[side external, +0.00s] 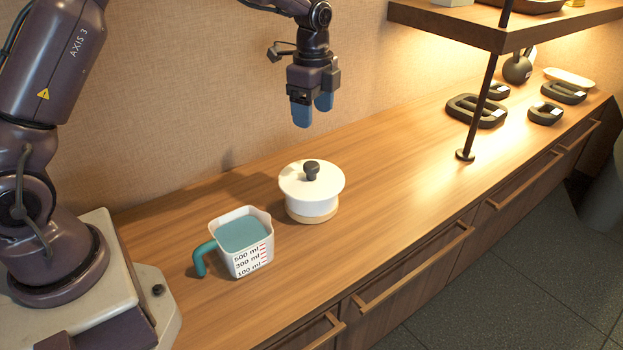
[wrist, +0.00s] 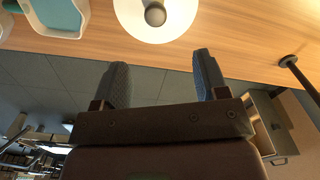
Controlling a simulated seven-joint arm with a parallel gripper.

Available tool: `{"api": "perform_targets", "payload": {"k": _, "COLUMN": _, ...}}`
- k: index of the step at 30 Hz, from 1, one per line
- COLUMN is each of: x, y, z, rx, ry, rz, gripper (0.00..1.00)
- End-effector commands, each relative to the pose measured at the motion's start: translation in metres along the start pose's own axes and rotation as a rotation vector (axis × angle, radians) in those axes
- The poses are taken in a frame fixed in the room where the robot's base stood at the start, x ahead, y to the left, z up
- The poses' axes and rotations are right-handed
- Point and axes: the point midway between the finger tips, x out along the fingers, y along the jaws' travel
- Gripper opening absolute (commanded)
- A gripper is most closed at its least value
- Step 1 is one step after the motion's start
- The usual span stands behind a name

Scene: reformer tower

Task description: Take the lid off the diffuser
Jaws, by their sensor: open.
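The diffuser (side external: 312,207) is a small white pot with a tan base, standing upright on the wooden counter. Its white lid (side external: 296,188) with a dark round knob (side external: 311,170) sits on top. In the wrist view the lid (wrist: 135,22) and knob (wrist: 155,15) show at the top edge, beyond the fingertips; the body is hidden below the lid. My gripper (side external: 313,112) is open and empty, with blue fingertips pointing down. It hangs above the lid, apart from it. The wrist view shows the two fingers (wrist: 160,75) spread apart.
A measuring cup (side external: 241,262) with a teal handle and blue-green contents stands left of the diffuser. A raised shelf (side external: 500,28) on a dark post (side external: 481,100) is at the right. Dark weights (side external: 475,112) lie farther back. The counter right of the diffuser is clear.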

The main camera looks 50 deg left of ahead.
Motion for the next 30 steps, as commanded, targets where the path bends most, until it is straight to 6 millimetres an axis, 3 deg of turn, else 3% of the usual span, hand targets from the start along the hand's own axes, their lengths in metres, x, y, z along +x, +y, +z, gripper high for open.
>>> {"api": "perform_targets", "payload": {"k": 5, "x": 0.004, "y": 0.002, "z": 0.000, "rx": 0.113, "ry": -0.003, "rz": 0.009, "gripper": 0.67}}
{"api": "perform_targets", "payload": {"k": 15, "x": 0.062, "y": 0.003, "z": 0.000, "rx": 0.120, "ry": -0.003, "rz": 0.011, "gripper": 0.67}}
{"api": "perform_targets", "payload": {"k": 23, "x": 0.083, "y": 0.004, "z": 0.000, "rx": 0.119, "ry": -0.003, "rz": 0.009, "gripper": 0.67}}
{"api": "perform_targets", "payload": {"k": 30, "x": 0.118, "y": 0.008, "z": 0.000, "rx": 0.118, "ry": -0.003, "rz": 0.011, "gripper": 0.67}}
